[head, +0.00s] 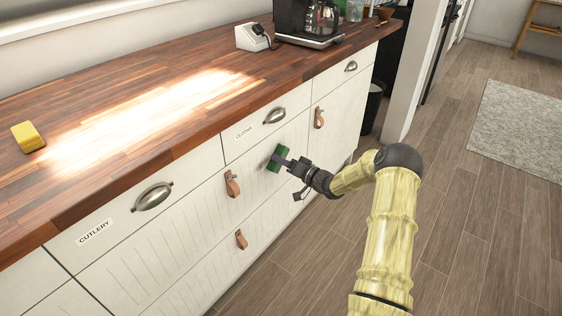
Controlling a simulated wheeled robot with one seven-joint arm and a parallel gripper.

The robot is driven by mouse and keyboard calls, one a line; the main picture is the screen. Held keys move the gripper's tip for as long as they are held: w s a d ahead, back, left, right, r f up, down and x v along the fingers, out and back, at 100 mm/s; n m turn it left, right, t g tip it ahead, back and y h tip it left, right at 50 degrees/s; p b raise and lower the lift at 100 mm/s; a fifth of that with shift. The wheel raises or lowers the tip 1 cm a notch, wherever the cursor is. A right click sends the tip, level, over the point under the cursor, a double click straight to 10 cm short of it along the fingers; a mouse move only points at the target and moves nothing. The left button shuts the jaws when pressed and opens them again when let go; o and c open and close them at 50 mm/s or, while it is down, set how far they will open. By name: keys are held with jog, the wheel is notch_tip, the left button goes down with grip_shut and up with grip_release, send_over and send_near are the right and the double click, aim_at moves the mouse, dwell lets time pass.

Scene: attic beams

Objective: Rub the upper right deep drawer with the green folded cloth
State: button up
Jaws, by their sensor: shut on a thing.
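My gripper (284,161) is shut on the green folded cloth (278,158). It holds the cloth upright at the white front of the upper deep drawer (205,204), below the drawer labelled CLOTHS (258,124). The cloth is to the right of this deep drawer's brown leather pull (232,184). It looks to be against the front or very close to it; I cannot tell which. The cloth hides a small patch of the front behind it.
A lower deep drawer has its own leather pull (241,240). Metal cup handles (152,196) stick out above. A yellow sponge (28,136) lies on the wooden worktop (130,75). A coffee maker (310,20) stands at the back. The floor (460,230) on the right is clear.

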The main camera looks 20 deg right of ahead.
aim_at(254, 173)
jog(key=shift+s+a+p, duration=0.35)
jog(key=shift+s+a, duration=0.15)
jog(key=shift+a, duration=0.25)
jog(key=shift+s+a+p, duration=0.35)
jog(key=shift+s+a, duration=0.1)
jog(key=shift+a, duration=0.3)
jog(key=shift+s+a, duration=0.35)
jog(key=shift+a, duration=0.1)
jog(key=shift+s+a+p, duration=0.65)
jog(key=shift+s+a, duration=0.15)
jog(key=shift+a, duration=0.15)
jog(key=shift+s+a+p, duration=0.25)
jog(key=shift+s+a, duration=0.25)
jog(key=shift+a, duration=0.3)
jog(key=shift+s+a+p, duration=0.2)
jog(key=shift+s+a, duration=0.25)
jog(key=shift+a, duration=0.3)
